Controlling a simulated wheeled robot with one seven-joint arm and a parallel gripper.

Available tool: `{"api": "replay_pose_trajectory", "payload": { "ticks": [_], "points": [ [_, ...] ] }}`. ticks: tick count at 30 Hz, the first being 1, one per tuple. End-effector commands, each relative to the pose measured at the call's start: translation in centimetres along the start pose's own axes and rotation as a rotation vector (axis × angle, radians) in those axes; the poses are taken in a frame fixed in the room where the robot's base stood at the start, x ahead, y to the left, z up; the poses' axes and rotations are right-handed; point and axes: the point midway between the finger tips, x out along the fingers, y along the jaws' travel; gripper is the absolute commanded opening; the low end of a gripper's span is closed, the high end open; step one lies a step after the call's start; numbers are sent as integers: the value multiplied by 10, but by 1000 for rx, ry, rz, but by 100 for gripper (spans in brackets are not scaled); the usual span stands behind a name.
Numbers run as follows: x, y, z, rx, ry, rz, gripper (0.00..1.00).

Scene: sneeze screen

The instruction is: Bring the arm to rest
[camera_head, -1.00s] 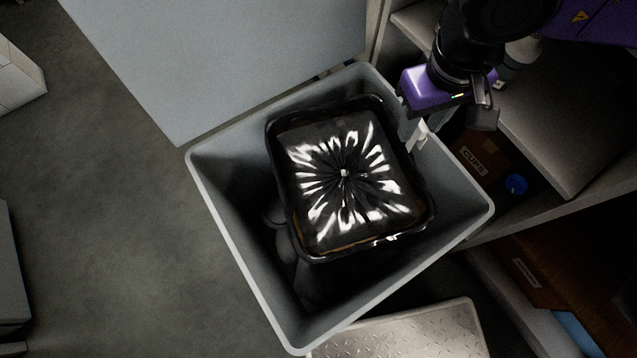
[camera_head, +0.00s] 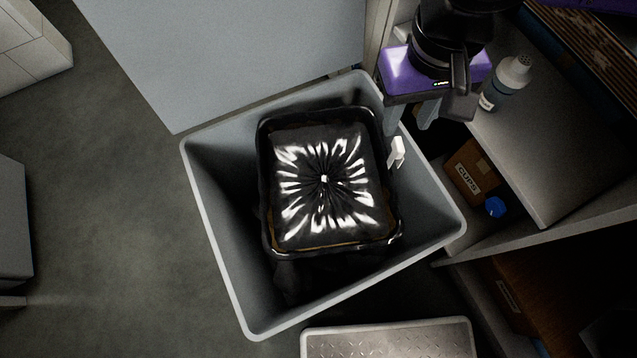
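My gripper (camera_head: 411,118) is at the upper right, its purple body above two grey fingers. The fingers point down and stand apart, with nothing seen between them. They are near the right rim of a large grey bin (camera_head: 215,240). Inside the bin is a black tray-like liner (camera_head: 264,215) with a shiny black tied bag (camera_head: 322,190) in it. A small white clip (camera_head: 397,152) is at the bin's right rim, just below my gripper. Whether the fingertips touch the rim cannot be told.
Shelves (camera_head: 545,195) stand close on the right, with a bottle (camera_head: 507,82), a cardboard box marked CUPS (camera_head: 468,172) and a blue cap (camera_head: 495,207). A grey panel (camera_head: 230,60) is behind the bin. A metal step (camera_head: 390,340) is in front. Open floor (camera_head: 110,200) lies left.

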Motion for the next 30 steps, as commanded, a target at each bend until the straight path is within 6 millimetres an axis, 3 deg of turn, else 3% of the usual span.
{"api": "replay_pose_trajectory", "payload": {
  "ticks": [3,16,22,30],
  "points": [
    [-11,-4,-2,-1,4,4,37],
    [-21,-5,-3,1,7,6,37],
    [-54,-3,-4,1,7,6,37],
    [-84,-2,-5,1,7,6,37]
  ]
}}
